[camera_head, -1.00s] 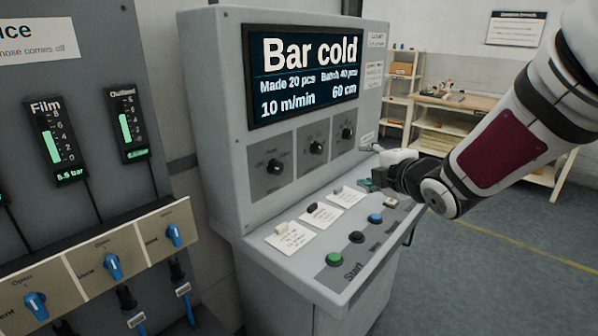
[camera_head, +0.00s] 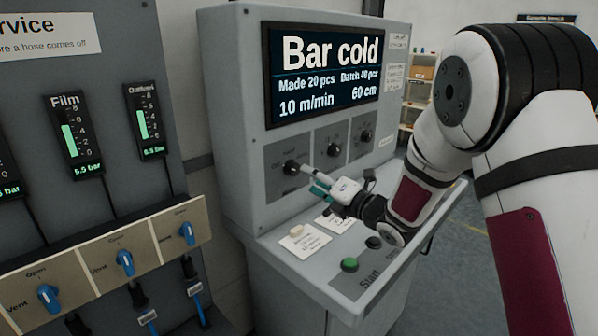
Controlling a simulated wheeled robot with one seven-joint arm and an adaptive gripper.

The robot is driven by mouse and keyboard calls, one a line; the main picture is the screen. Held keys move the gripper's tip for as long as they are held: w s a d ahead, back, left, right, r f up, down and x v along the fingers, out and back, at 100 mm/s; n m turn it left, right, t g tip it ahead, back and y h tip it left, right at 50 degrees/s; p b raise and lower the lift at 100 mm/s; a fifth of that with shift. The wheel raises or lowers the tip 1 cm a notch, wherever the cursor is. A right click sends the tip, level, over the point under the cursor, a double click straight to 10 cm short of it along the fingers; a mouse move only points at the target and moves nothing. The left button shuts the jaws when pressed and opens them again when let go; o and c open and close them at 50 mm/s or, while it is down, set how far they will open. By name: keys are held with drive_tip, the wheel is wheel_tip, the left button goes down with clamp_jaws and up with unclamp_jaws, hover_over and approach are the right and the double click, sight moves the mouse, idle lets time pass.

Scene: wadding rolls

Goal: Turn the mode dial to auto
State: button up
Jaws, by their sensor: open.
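The control console has a row of three black dials on plates below its screen. The left dial (camera_head: 291,167) is nearest my gripper; its small labels are too blurred to read for sure, so I cannot tell its setting or confirm it is the mode dial. The middle dial (camera_head: 334,150) and right dial (camera_head: 366,136) are to its right. My gripper (camera_head: 312,181) is open and empty, its fingers pointing left at the left dial's plate. One fingertip is very close to the left dial; I cannot tell whether it touches.
The screen (camera_head: 325,72) reads "Bar cold". Below the dials, the sloping desk holds cards, a green button (camera_head: 349,264) and a dark button (camera_head: 373,243), partly under my arm. A service panel with blue valve handles (camera_head: 124,262) stands at left.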

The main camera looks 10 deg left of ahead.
sight(296, 170)
drive_tip(key=x, duration=0.6)
drive_tip(key=shift+w+a, duration=0.1)
drive_tip(key=shift+a, duration=0.1)
drive_tip(key=c, duration=1.2)
